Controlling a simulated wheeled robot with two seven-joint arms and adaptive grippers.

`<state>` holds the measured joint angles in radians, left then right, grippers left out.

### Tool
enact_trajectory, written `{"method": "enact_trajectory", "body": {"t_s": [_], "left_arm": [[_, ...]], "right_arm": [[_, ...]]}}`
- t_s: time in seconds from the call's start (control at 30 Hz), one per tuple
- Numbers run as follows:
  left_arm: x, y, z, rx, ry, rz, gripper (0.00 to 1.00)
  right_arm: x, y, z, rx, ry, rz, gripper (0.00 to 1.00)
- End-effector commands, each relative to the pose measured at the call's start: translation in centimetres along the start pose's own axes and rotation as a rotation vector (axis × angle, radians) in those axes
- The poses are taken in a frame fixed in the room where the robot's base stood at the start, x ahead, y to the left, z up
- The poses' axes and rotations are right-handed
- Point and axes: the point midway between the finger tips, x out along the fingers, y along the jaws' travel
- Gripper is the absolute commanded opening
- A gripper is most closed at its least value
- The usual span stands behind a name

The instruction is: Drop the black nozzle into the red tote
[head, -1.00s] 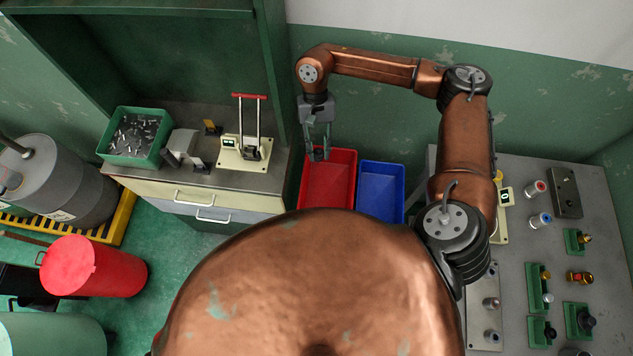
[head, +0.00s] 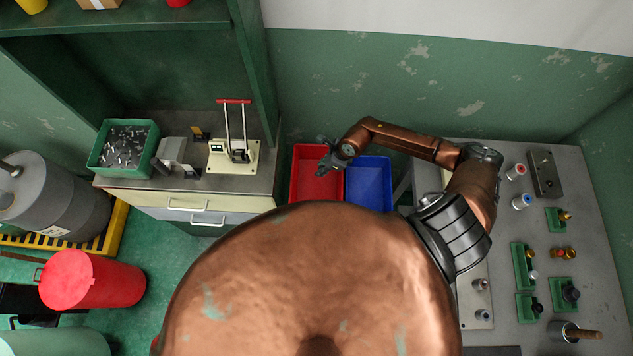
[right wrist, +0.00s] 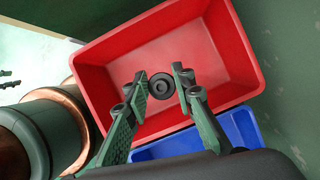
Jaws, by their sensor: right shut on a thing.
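The red tote (head: 301,170) stands below the wall, left of the blue tote. It fills much of the right wrist view (right wrist: 213,52), and its floor looks bare. My right gripper (head: 323,169) is above the red tote. In the right wrist view my right gripper (right wrist: 161,86) is shut on the black nozzle (right wrist: 162,84), a dark round piece seen end-on between the fingertips, over the tote's floor. The nozzle is too small to make out in the head view. My left gripper is not in view.
The blue tote (head: 369,184) adjoins the red tote on the right. A drawer cabinet (head: 190,207) with a green bin (head: 93,159) and a lever press (head: 234,155) stands left. A grey bench (head: 500,207) with several fittings is on the right.

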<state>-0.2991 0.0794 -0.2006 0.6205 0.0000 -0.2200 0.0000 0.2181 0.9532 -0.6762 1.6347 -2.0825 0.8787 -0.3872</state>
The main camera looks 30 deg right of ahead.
Motion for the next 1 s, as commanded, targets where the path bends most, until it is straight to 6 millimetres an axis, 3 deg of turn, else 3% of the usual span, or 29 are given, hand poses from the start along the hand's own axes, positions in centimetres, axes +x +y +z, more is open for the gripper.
{"method": "enact_trajectory", "body": {"t_s": [0.53,0.9,0.93,1.0], "left_arm": [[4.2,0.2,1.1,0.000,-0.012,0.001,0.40],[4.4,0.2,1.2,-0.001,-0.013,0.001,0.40],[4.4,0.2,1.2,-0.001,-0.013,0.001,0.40],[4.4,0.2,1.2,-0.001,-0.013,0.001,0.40]], "right_arm": [[5.1,0.1,-2.1,0.002,0.002,0.003,0.00],[5.4,0.0,-2.2,0.000,0.001,0.002,0.00],[5.4,0.0,-2.2,0.000,0.001,0.002,0.24],[5.4,0.1,-2.3,0.000,0.001,0.002,0.29]]}}
